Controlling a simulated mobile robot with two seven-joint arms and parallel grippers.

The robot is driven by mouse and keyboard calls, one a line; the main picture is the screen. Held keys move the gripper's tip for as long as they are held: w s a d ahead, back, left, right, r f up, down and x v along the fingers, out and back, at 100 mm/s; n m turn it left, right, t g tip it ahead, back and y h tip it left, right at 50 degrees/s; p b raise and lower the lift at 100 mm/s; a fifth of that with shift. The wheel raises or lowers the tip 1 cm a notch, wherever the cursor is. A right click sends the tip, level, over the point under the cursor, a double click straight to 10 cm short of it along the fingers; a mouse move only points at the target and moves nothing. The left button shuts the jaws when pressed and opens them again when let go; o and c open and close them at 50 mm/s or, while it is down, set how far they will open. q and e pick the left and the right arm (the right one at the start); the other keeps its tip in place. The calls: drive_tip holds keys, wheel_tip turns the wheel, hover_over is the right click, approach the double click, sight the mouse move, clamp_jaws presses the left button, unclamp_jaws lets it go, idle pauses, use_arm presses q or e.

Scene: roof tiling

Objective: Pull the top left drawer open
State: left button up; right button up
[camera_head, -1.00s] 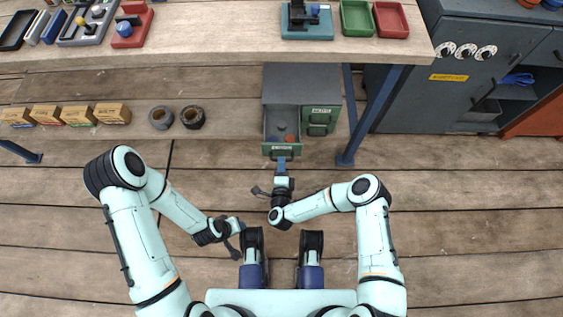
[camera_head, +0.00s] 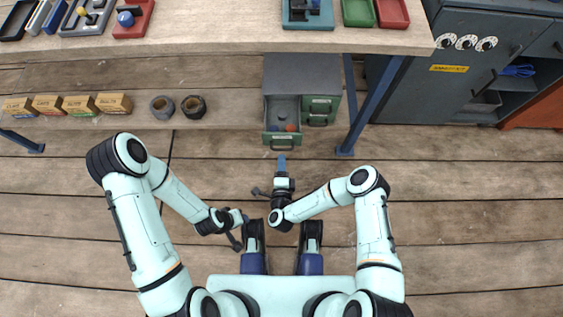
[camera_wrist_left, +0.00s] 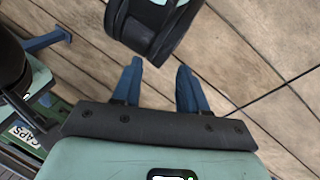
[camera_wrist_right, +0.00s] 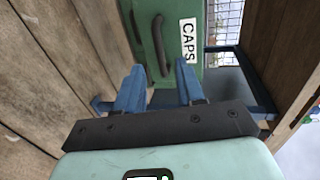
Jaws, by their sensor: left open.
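A grey cabinet (camera_head: 302,72) with green drawer fronts stands below the workbench. Its top left drawer (camera_head: 282,140) is pulled out, with small red and blue items (camera_head: 288,126) inside. My right gripper (camera_head: 282,160) is just in front of that drawer. In the right wrist view its blue fingers (camera_wrist_right: 158,88) are apart and empty, and a dark handle (camera_wrist_right: 160,45) on a green front labelled CAPS lies beyond their tips. My left gripper (camera_head: 242,218) is low, away from the cabinet; in the left wrist view its fingers (camera_wrist_left: 157,80) are open and empty.
The workbench top (camera_head: 230,38) overhangs behind the cabinet, with trays on it. A blue bench leg (camera_head: 372,110) stands right of the cabinet. The wooden floor before the drawer is clear.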

use_arm(q)
drive_tip(key=shift+g, duration=0.5)
drive_tip(key=s, duration=0.1)
drive_tip(key=s+d+r+p, duration=0.1)
drive_tip(key=s+r, duration=0.1)
drive_tip(key=shift+s+d+r+p, duration=0.1)
drive_tip(key=shift+d+r+p, duration=0.15)
drive_tip(key=shift+p, duration=0.1)
use_arm(e)
drive_tip(key=v, duration=0.8)
drive_tip(key=shift+s+r, duration=0.15)
drive_tip(key=shift+s, duration=0.25)
